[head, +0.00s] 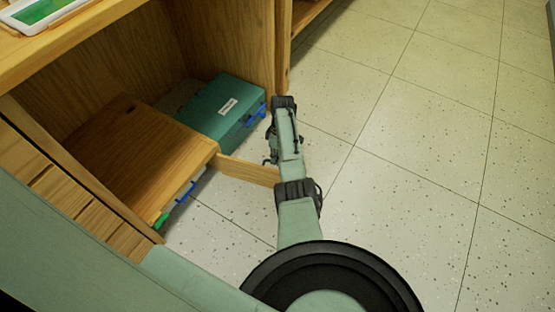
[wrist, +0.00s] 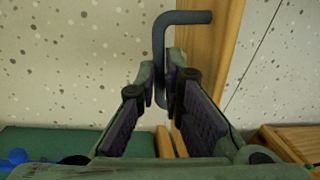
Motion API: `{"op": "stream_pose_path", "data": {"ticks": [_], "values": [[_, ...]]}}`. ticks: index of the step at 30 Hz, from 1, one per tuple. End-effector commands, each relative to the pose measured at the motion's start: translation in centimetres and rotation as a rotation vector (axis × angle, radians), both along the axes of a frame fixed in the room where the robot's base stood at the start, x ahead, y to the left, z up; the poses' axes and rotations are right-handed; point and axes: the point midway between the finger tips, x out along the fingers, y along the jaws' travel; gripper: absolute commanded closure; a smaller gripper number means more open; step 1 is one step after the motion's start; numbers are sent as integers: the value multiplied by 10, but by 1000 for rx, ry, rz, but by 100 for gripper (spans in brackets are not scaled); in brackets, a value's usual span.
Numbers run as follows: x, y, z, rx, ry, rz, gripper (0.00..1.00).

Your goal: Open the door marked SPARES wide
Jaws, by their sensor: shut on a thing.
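A wooden door (head: 248,170) shows in the head view as a narrow strip seen nearly along its edge, standing out from the cabinet. It also shows in the wrist view (wrist: 208,60) as a tall strip of wood. A dark grey bar handle (wrist: 185,18) bends out from it. My gripper (wrist: 160,78) is shut on the handle's upright part, one finger on each side. In the head view my arm covers the handle and most of the gripper. No SPARES marking is visible on the door.
The wooden cabinet (head: 140,45) is at the left. A teal case (head: 215,112) with a white label lies beside a brown wooden box or board (head: 130,150). A tablet-like item (head: 38,14) lies on top. The speckled tile floor (head: 410,150) to the right is clear.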

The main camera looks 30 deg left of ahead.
Motion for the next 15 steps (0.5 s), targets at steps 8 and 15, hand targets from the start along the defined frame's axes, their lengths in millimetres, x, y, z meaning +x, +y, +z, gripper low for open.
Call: {"op": "stream_pose_path", "data": {"ticks": [8,15], "values": [[-1,0,-2,0,1,-2,85],[-1,0,-1,0,1,-1,70]]}}
